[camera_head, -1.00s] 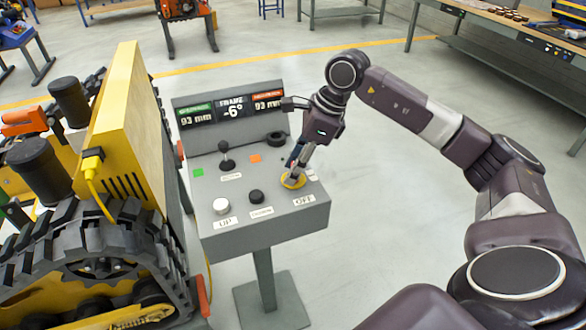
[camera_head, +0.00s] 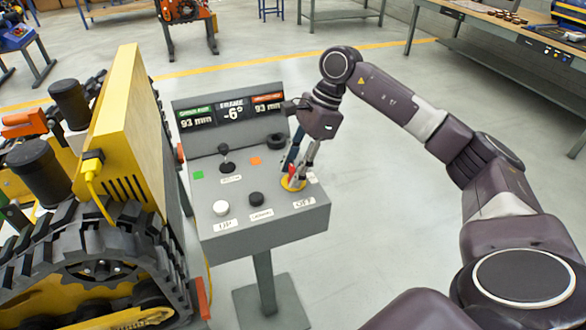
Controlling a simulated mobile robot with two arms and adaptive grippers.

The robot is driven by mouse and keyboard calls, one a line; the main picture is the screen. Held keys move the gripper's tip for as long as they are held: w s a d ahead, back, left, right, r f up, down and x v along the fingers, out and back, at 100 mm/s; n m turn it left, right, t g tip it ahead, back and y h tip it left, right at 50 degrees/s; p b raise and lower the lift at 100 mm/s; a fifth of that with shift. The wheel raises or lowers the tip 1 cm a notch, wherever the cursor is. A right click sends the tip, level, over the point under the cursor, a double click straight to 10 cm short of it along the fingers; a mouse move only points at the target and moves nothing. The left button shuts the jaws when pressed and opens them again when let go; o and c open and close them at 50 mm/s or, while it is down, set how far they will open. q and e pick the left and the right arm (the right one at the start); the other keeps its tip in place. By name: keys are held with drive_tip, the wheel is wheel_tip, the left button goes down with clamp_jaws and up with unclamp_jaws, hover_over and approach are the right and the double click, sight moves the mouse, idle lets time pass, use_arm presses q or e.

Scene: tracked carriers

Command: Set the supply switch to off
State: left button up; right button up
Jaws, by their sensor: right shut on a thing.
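The supply switch (camera_head: 289,186) sits at the right of the grey control console, a round yellow plate with a red part standing up on it. The label below it reads "OFF". My right gripper (camera_head: 295,178) reaches down to it from the upper right. Its fingers are shut on the red part, just above the yellow plate, and partly hide it. My left gripper is not in view.
The console (camera_head: 260,230) also carries a black joystick (camera_head: 225,160), a white button (camera_head: 221,208), a black button (camera_head: 256,198), a black knob (camera_head: 277,139) and a display (camera_head: 232,110) reading "-6°". A yellow tracked machine (camera_head: 125,120) stands close on the left.

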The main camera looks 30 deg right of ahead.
drive_tip(key=shift+d+r, duration=0.1)
drive_tip(key=shift+r, duration=0.05)
drive_tip(key=o, duration=1.2)
drive_tip(key=shift+c, duration=0.2)
drive_tip(key=v, duration=1.2)
